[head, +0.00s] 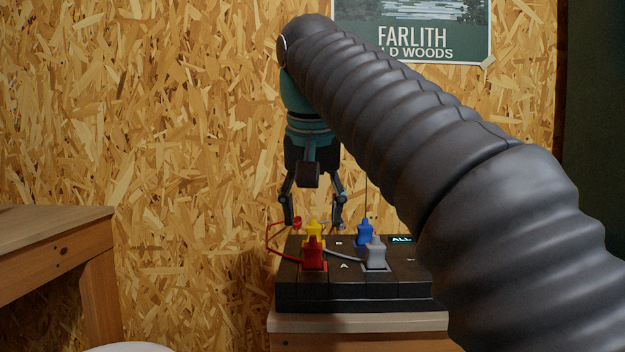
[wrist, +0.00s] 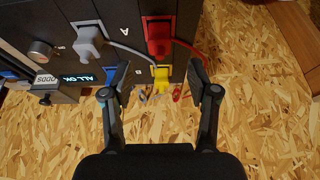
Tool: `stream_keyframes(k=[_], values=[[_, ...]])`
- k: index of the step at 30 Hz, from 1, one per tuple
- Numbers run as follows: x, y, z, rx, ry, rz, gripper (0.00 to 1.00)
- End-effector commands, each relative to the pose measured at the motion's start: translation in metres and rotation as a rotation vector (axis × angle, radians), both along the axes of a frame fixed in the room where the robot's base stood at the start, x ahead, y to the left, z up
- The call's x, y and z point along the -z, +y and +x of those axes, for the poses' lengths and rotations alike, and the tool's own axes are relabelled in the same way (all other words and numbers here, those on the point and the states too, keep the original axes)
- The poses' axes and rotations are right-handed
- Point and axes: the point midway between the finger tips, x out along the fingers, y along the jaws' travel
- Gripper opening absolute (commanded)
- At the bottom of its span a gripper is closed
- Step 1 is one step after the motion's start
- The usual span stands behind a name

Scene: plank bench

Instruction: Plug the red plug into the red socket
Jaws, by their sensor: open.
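The red plug (head: 313,253) stands upright in the red-rimmed socket (head: 314,268) at the front left of the black box; it looks fully seated. It also shows at the top of the wrist view (wrist: 158,36), in its red socket (wrist: 158,20). My gripper (head: 314,223) is open and empty, pointing down above the back left of the box. In the wrist view its fingers (wrist: 160,76) are spread, with the yellow plug (wrist: 161,76) showing between the tips. The gripper is apart from the red plug, behind and above it.
The box (head: 350,297) also holds a blue plug (head: 364,234) and a grey plug (head: 375,253). Its display (wrist: 90,78) reads "ALL OK". A red cable (head: 269,238) loops at the box's left. A chipboard wall (head: 190,170) stands behind. A wooden table (head: 50,235) is at left.

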Motion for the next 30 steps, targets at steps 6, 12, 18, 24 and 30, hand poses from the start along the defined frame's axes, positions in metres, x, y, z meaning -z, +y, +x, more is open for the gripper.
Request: stream_keyframes(k=[6,12,18,24,30], values=[[-0.029,0.001,-0.011,0.0,-0.002,0.0,0.59],[-0.045,0.001,-0.017,-0.001,-0.001,-0.001,0.59],[-0.052,0.001,-0.021,-0.001,0.0,-0.001,0.59],[-0.053,0.001,-0.022,-0.001,0.0,-0.001,0.59],[-0.053,0.001,-0.022,0.0,0.0,-0.001,0.59]])
